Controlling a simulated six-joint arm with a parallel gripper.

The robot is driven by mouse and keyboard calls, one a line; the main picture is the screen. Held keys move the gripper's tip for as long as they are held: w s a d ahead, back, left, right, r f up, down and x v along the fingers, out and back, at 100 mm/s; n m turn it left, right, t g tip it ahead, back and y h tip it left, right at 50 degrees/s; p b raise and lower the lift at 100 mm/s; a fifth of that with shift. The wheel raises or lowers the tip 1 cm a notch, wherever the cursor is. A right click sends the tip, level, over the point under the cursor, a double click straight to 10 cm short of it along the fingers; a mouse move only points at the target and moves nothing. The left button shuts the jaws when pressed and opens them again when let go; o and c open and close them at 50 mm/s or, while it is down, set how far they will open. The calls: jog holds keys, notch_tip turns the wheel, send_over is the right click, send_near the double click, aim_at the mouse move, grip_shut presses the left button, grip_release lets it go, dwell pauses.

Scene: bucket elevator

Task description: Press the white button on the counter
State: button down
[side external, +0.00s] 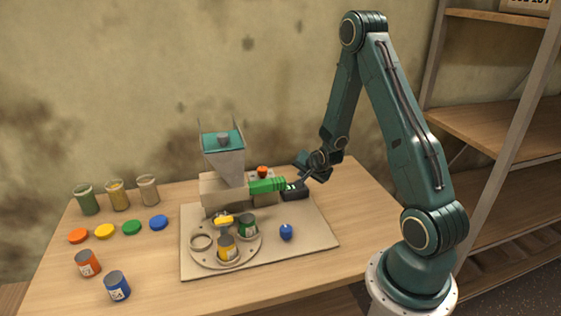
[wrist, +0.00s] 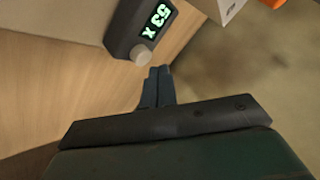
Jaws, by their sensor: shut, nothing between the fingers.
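The counter (wrist: 122,32) is a dark box with a lit display of pale green characters, in the upper middle of the wrist view. Its white button (wrist: 141,54) is a round knob on the near edge. My gripper (wrist: 160,70) is shut and empty, with its fingertips just below and right of the button in that picture. A small gap shows between them, and I cannot tell the depth. In the side view the counter (side external: 294,192) sits at the right of the machine, and my gripper (side external: 304,179) is just above it. The button is too small to make out there.
The hopper machine (side external: 223,170) with a green part (side external: 268,185) stands left of the counter. An orange-red knob (side external: 262,172) is behind. A board (side external: 310,252) holds a round plate with cans and a blue object (side external: 286,232). Jars, lids and cans stand at left.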

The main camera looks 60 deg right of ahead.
jog(key=shift+f, duration=0.25)
jog(key=shift+f, duration=0.2)
jog(key=shift+f, duration=0.5)
dwell(1.6)
jog(key=shift+r, duration=0.95)
jog(key=shift+r, duration=0.1)
jog(key=shift+r, duration=2.4)
